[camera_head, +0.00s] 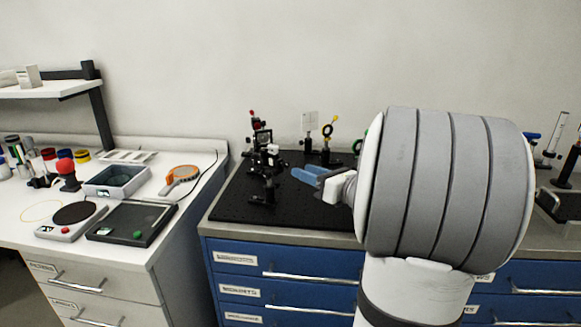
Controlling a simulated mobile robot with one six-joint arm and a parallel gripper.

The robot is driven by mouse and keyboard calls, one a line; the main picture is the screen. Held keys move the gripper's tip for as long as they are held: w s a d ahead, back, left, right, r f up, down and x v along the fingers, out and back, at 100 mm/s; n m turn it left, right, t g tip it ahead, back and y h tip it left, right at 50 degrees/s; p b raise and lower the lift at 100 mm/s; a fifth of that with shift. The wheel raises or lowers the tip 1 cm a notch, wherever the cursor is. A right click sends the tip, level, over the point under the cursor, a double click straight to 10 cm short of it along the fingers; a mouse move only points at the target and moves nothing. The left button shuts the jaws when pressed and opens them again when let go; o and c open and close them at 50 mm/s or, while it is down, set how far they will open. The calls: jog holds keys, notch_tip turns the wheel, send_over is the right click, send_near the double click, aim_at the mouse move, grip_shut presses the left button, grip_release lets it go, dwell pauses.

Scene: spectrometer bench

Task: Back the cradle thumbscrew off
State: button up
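A cluster of black optical mounts (261,140) stands on the black breadboard (228,207), left of my gripper. It has a small red tip at its top and a pale part near its middle. A low black post mount (263,190) stands in front of it. The cradle and its thumbscrew are too small to tell apart from the other mount parts.
My arm hides the breadboard's right part. The left bench holds an orange-and-grey tool (181,177), a lined box (117,180) and a black tray (132,223). The breadboard's front left is bare.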

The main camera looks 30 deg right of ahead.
aim_at(288, 165)
jog(key=shift+x, duration=2.4)
jog(key=shift+c, duration=0.3)
grip_shut()
